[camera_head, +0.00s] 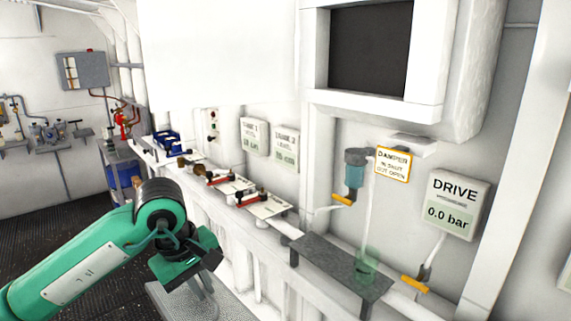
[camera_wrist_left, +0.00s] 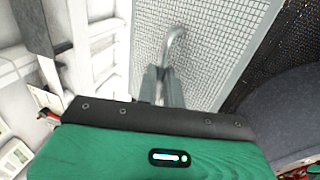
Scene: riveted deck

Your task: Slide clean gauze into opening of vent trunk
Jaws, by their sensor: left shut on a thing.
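The clean gauze is a flat grey mesh panel (camera_head: 232,300) at the bottom of the head view. Its fine grid (camera_wrist_left: 215,45) fills the top middle of the left wrist view, with a bent metal handle on it. My left gripper (camera_head: 193,278) is shut on that handle; its fingers (camera_wrist_left: 160,86) show in the wrist view. The vent trunk (camera_head: 478,65) is a white duct at the upper right. Its opening (camera_head: 370,50) is a dark rectangle in a white frame, well above and right of the gauze. My right gripper is not in view.
A grey shelf (camera_head: 325,262) with a translucent green thing (camera_head: 367,264) stands below the trunk. A yellow danger sign (camera_head: 393,164), a blue-grey valve (camera_head: 355,172) and a drive gauge (camera_head: 454,206) hang on the wall. A ledge with red-handled valves (camera_head: 232,184) runs behind my arm.

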